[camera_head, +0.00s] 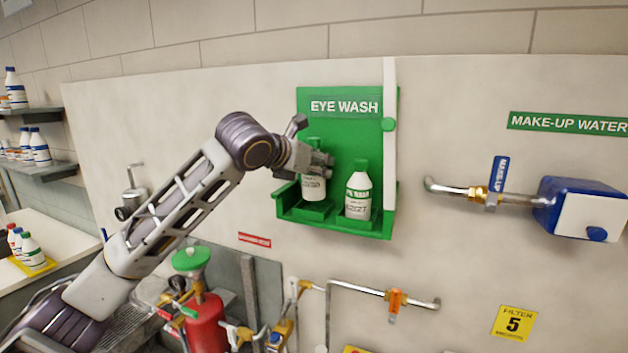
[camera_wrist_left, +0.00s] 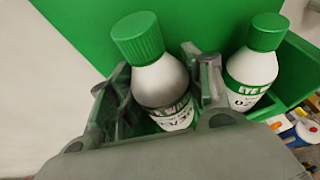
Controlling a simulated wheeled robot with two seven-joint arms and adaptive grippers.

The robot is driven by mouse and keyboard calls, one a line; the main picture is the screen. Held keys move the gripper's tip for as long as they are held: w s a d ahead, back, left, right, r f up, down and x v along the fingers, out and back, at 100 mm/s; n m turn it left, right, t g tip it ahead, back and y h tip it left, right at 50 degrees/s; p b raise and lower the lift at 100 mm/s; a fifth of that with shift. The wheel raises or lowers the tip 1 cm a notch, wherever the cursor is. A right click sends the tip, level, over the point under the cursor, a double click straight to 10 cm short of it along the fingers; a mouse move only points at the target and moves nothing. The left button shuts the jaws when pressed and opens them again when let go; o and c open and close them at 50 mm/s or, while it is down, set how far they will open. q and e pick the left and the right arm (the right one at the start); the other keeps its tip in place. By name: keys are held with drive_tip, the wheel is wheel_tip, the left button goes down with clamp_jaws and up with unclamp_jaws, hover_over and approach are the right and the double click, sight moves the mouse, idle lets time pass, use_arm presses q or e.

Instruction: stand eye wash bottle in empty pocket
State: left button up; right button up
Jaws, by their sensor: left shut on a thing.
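My left gripper (camera_head: 318,160) is shut on a white eye wash bottle (camera_head: 313,187) with a green cap, at the left side of the green eye wash station (camera_head: 343,110). The held bottle also shows in the left wrist view (camera_wrist_left: 160,75), upright between the two fingers (camera_wrist_left: 165,85). Its base is at or just above the left pocket (camera_head: 305,212); I cannot tell whether it touches the floor. A second eye wash bottle (camera_head: 358,192) stands in the right pocket, to the right of the gripper and apart from the held bottle. My right gripper is not in view.
A white vertical strip (camera_head: 390,80) runs along the station's right edge. A pipe with a blue-handled valve (camera_head: 498,172) is to the right. Orange-handled pipework (camera_head: 396,300) and a red cylinder (camera_head: 205,325) are below. Shelves with bottles (camera_head: 38,148) are at the far left.

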sight(314, 180)
use_arm(q)
drive_tip(key=shift+f, duration=0.1)
drive_tip(key=shift+f, duration=0.5)
drive_tip(key=shift+f+p, duration=0.35)
drive_tip(key=shift+f, duration=0.4)
drive_tip(key=shift+w+f+p, duration=0.15)
drive_tip(key=shift+f+p, duration=0.2)
drive_tip(key=shift+f, duration=0.1)
drive_tip(key=shift+f, duration=0.25)
drive_tip(key=o, duration=1.2)
